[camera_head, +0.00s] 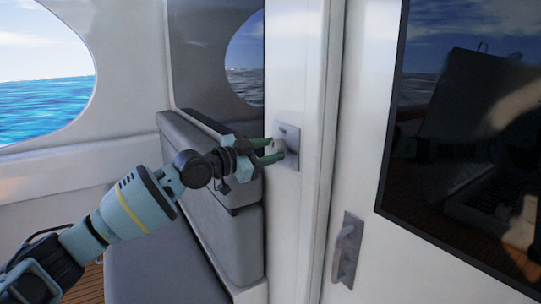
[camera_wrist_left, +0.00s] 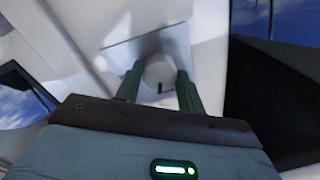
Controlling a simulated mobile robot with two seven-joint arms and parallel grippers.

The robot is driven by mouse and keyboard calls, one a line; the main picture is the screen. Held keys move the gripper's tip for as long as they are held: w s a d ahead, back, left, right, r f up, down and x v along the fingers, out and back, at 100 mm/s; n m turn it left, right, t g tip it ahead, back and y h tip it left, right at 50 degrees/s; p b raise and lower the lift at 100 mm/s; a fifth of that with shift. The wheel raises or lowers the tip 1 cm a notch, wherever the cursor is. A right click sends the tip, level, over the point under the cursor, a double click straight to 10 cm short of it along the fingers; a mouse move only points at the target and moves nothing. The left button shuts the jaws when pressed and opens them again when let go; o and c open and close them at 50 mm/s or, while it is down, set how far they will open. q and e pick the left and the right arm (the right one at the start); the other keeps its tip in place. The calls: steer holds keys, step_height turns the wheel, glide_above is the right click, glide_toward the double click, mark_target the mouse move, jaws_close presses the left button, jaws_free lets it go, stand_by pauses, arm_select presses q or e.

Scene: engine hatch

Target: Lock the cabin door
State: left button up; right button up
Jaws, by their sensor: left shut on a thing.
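A metal lock plate (camera_head: 291,134) is fixed on the narrow white panel left of the cabin door (camera_head: 366,150). My left gripper (camera_head: 279,150) reaches it from the left, its green fingers at the plate. In the left wrist view the fingers (camera_wrist_left: 160,88) are shut on a round pale knob (camera_wrist_left: 160,70) with a dark slot in its lower part, in front of the plate (camera_wrist_left: 128,58). My right gripper is not in view.
A grey padded bench (camera_head: 150,262) with a backrest (camera_head: 195,160) stands left of the panel, below and behind my left arm. An oval window (camera_head: 40,75) shows the sea. The space in front of the door is clear.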

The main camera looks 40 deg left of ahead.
arm_select(q)
steer(key=m+b, duration=0.1)
steer(key=m, duration=0.2)
steer(key=shift+f+m, duration=0.1)
steer(key=shift+m, duration=0.3)
steer(key=m+b, duration=0.1)
steer(key=m, duration=0.2)
steer(key=shift+m+b, duration=0.3)
steer(key=m+b, duration=0.2)
steer(key=m, duration=0.3)
steer(key=shift+w+h, duration=0.1)
steer(key=shift+h, duration=0.3)
steer(key=shift+m, duration=0.7)
steer(key=shift+m+b, duration=0.3)
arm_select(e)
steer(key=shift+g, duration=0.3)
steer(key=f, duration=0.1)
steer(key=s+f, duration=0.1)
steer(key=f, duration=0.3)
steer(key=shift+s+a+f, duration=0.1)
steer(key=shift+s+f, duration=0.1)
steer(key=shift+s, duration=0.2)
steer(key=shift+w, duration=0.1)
arm_select(q)
steer(key=shift+m, duration=0.3)
steer(key=o, duration=1)
steer(key=shift+a, duration=0.1)
steer(key=shift+c, duration=0.2)
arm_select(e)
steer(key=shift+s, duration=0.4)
